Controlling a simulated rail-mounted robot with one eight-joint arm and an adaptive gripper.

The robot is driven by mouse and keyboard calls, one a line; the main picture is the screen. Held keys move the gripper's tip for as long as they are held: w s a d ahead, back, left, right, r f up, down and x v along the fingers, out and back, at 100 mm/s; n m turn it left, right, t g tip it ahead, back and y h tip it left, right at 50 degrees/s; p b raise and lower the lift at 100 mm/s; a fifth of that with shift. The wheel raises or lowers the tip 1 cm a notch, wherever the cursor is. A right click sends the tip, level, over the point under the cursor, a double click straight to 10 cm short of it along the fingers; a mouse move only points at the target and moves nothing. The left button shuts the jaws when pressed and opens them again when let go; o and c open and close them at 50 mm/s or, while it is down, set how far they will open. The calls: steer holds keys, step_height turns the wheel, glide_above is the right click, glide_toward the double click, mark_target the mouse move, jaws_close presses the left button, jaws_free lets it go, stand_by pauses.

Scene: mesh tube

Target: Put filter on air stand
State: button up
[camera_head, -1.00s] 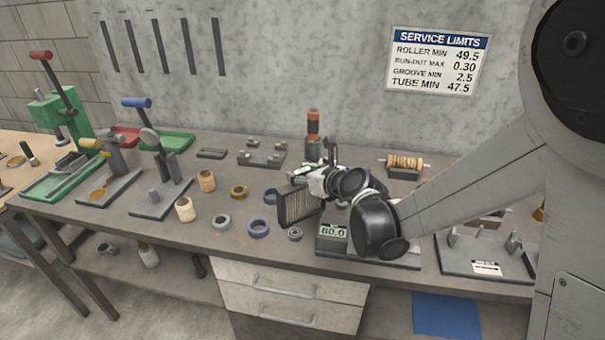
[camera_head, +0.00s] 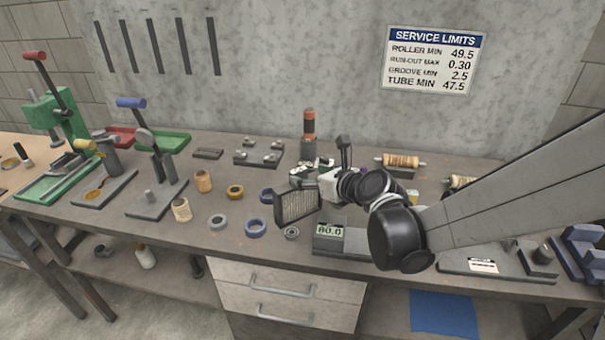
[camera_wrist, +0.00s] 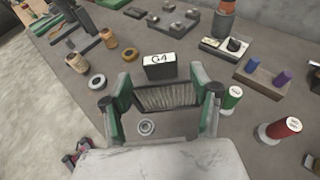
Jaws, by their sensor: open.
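In the wrist view the pleated face (camera_wrist: 167,96) spans the space between the two green-and-grey fingers of my gripper (camera_wrist: 165,92). The gripper is open, with one finger at each side of the panel; I cannot tell whether they touch it. A dark block with a white G4 label (camera_wrist: 160,60) shows just beyond the panel; I cannot tell whether it belongs to the filter. I cannot tell which fixture is the air stand.
A device reading 80.0 (camera_head: 329,231) stands right of the filter. A bearing (camera_head: 291,233) and a blue ring (camera_head: 255,228) lie close by. Lever presses (camera_head: 157,175) stand left. An orange-and-dark cylinder (camera_head: 309,130) stands behind. Red (camera_wrist: 283,128) and green (camera_wrist: 231,97) spools show in the wrist view.

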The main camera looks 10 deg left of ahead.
steer(key=s+d+r+n+h, duration=0.2)
steer(key=s+d+n+h, duration=0.1)
steer(key=s+d+n, duration=0.7)
steer(key=s+d+r+n+g+h, duration=0.1)
steer(key=s+d+r+n+h, duration=0.2)
steer(key=s+d+n, duration=0.7)
steer(key=d+n+h, duration=0.1)
steer(key=d, duration=0.3)
steer(key=shift+d+g, duration=0.3)
steer(key=shift+d, duration=0.05)
steer(key=shift+o, duration=0.7)
steer(key=s+d+n+h, duration=0.2)
steer(key=s+d+n, duration=0.3)
steer(key=s+d, duration=0.1)
steer(key=shift+f+n+g, duration=0.3)
steer(key=shift+n+g, duration=0.1)
